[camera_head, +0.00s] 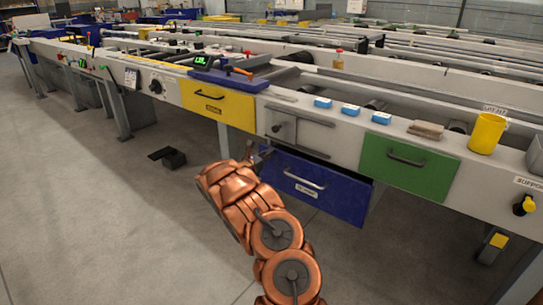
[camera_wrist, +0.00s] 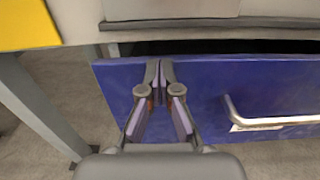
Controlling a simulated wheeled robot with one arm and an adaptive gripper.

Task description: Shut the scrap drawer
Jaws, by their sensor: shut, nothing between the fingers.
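A blue drawer (camera_head: 315,187) stands partly open below the table's front. It has a metal bar handle and a small white label too small to read. In the wrist view its blue front (camera_wrist: 205,90) fills much of the picture, with the handle (camera_wrist: 262,122) at the right and a dark gap above its top edge. My gripper (camera_wrist: 160,68) is shut and empty, its fingertips at the left part of the drawer front, left of the handle. I cannot tell whether they touch it. In the head view my gripper (camera_head: 262,153) is small and partly hidden by my arm.
A yellow drawer (camera_head: 217,103) and a green drawer (camera_head: 406,167) sit flush in the table front on either side. A table leg (camera_wrist: 42,115) stands left of the blue drawer. A dark object (camera_head: 168,157) lies on the floor. A yellow cup (camera_head: 487,133) stands on the table.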

